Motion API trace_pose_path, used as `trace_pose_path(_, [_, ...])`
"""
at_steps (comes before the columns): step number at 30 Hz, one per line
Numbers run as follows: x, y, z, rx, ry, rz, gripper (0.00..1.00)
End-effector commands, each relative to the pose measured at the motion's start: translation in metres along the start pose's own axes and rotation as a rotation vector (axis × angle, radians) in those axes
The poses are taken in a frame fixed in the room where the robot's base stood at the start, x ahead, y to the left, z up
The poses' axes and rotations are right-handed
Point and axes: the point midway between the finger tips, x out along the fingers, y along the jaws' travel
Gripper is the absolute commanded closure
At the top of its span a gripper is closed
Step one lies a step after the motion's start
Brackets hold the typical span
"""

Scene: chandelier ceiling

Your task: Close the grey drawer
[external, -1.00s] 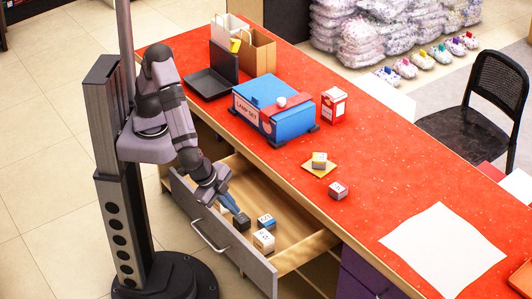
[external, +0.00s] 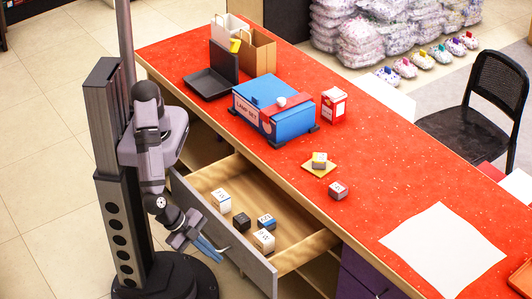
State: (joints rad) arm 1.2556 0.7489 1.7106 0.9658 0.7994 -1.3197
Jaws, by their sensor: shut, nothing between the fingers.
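The grey drawer (external: 262,268) is pulled out from the red-topped counter, with its grey front facing the lower left and a pale wooden inside. Several small cubes lie in it: a white one (external: 221,200), a black one (external: 241,222), a blue-and-white one (external: 266,222) and another white one (external: 263,241). My gripper (external: 216,254) is shut and empty, outside the drawer, in front of its grey front. The arm hides part of the drawer front and its handle. I cannot tell whether the fingers touch the front.
On the red counter (external: 390,205) are a blue lamp-set box (external: 265,105), a small red-and-white box (external: 333,105), two small cubes, a white sheet (external: 443,248), a black laptop-like case (external: 212,82) and paper bags. Tiled floor lies free in front of the drawer.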

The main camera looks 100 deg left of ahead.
Motion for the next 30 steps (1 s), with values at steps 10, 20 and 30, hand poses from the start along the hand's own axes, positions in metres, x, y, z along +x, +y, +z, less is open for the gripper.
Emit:
trace_pose_path(10, [0.064,-0.001,0.001,-0.001,-0.004,-0.001,1.0])
trace_pose_path(20, [0.08,-0.032,0.0,-0.002,-0.002,0.0,1.0])
trace_pose_path(30, [0.084,-0.036,0.001,-0.001,-0.001,0.0,1.0])
